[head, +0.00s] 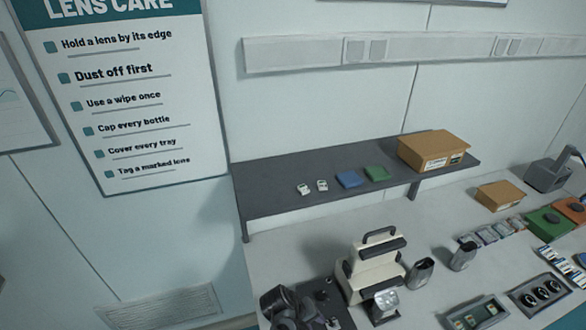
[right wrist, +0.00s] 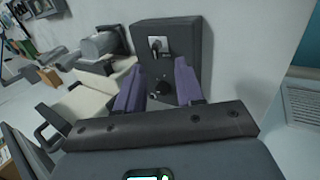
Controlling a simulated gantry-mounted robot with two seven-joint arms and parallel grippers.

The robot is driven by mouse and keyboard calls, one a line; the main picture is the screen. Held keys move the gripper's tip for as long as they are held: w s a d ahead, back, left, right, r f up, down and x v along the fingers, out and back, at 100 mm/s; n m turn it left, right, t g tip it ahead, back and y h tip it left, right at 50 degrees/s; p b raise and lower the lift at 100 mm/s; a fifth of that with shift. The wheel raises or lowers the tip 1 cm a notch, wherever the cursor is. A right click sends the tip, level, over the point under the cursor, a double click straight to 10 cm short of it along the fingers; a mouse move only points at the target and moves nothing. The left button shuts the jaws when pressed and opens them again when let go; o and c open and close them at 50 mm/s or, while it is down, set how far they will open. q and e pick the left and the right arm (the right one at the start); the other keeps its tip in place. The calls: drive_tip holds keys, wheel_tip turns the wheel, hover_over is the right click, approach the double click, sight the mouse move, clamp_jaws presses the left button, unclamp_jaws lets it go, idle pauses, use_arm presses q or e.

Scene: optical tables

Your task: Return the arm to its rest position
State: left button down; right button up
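My right gripper (right wrist: 158,68) shows in the right wrist view as two purple fingers with a clear gap between them. The fingers are open and nothing is held between them. In front of them stands a dark grey box (right wrist: 150,37) with a switch plate and a round black knob. I cannot tell whether the fingers touch it. In the head view, dark arm parts of mine appear at the bottom, left of a cream machine (head: 368,272), and the fingers cannot be made out. My left gripper is in neither view.
A dark shelf (head: 270,200) on the wall holds a cardboard box (head: 433,150) and small blue and green items. Metal cups (head: 463,256), trays (head: 478,313) and a smaller carton (head: 500,195) crowd the table to the right.

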drive_tip(key=s+f+g, duration=0.1)
drive_tip(key=s+f, duration=0.2)
drive_tip(key=s, duration=0.2)
drive_tip(key=s+d+f+g+p, duration=0.1)
drive_tip(key=s+f, duration=0.3)
drive_tip(key=s, duration=0.2)
drive_tip(key=s+f+g+y+p, duration=0.1)
drive_tip(key=s+f, duration=0.3)
drive_tip(key=s, duration=0.2)
drive_tip(key=shift+d+f+g, duration=0.1)
drive_tip(key=shift+d+g, duration=0.05)
drive_tip(key=shift+g, duration=0.15)
drive_tip(key=s+g+y+p, duration=0.2)
drive_tip(key=s+y+p, duration=0.15)
drive_tip(key=s, duration=1.25)
drive_tip(key=s+d+r+m+t+y, duration=0.1)
drive_tip(key=s+d+r+m+y, duration=0.1)
drive_tip(key=d+r, duration=0.35)
drive_tip(key=w+d+r+t, duration=0.3)
drive_tip(key=d+r, duration=0.1)
drive_tip(key=r, duration=0.6)
drive_tip(key=w+d+r+t, duration=0.3)
drive_tip(key=r, duration=0.7)
drive_tip(key=shift+w+d+n+t+p, duration=0.3)
drive_tip(key=shift+d+t+p, duration=0.05)
drive_tip(key=shift+t+p, duration=0.1)
drive_tip(key=shift+h, duration=0.25)
